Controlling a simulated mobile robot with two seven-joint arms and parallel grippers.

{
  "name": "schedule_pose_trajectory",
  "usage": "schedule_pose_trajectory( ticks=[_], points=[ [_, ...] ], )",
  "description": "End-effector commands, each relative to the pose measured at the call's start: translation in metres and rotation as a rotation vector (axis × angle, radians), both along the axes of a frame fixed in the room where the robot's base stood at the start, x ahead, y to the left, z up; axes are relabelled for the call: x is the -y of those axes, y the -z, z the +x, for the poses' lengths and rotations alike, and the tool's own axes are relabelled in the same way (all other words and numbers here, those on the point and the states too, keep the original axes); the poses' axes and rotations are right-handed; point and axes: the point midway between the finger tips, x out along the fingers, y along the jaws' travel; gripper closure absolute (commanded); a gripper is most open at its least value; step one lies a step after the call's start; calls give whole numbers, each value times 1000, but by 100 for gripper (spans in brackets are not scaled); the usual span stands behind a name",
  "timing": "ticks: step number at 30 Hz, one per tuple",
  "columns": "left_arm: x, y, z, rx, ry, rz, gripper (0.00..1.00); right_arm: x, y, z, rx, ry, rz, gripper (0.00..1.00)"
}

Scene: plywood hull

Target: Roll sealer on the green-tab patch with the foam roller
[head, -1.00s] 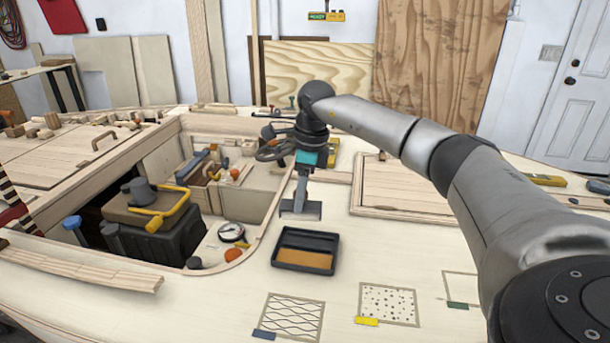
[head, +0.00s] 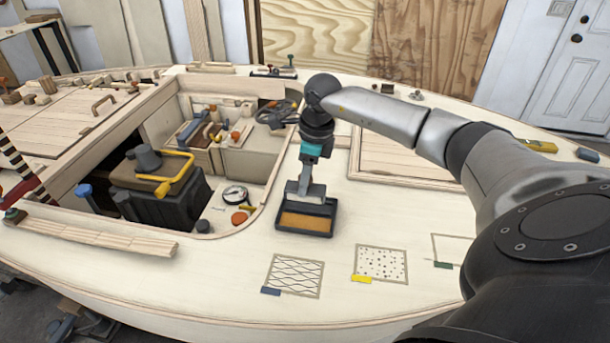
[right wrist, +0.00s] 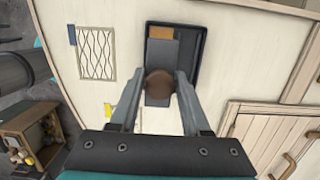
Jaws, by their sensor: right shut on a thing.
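The green-tab patch (head: 452,250) is an outlined rectangle on the deck with a dark green tab (head: 443,265); my right arm hides its right part. My right gripper (head: 306,186) points down at the far end of the black tray (head: 335,218), which holds amber sealer (head: 305,222). My left gripper is not in view.
A wavy-line patch with a blue tab (head: 271,291) and a dotted patch with a yellow tab (head: 361,279) lie left of the green-tab one. The open hatch left of the tray holds a black box (head: 170,205) and tools. Bare deck surrounds the patches.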

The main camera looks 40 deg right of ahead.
Motion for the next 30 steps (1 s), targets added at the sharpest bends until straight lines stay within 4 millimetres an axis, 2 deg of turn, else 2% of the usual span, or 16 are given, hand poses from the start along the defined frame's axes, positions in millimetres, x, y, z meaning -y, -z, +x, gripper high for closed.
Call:
schedule_pose_trajectory(
  ticks=[1, 9, 18, 30],
  points=[
    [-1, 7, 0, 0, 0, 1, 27, 0, 9, 0, 0, 0, 0, 100],
    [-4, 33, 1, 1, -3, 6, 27, 0, 41, 0, 0, 0, 0, 100],
    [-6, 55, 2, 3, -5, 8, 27, 0, 72, 0, 1, -1, 0, 100],
    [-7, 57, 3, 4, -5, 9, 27, 0, 77, 0, 1, -1, 0, 100]
  ],
)
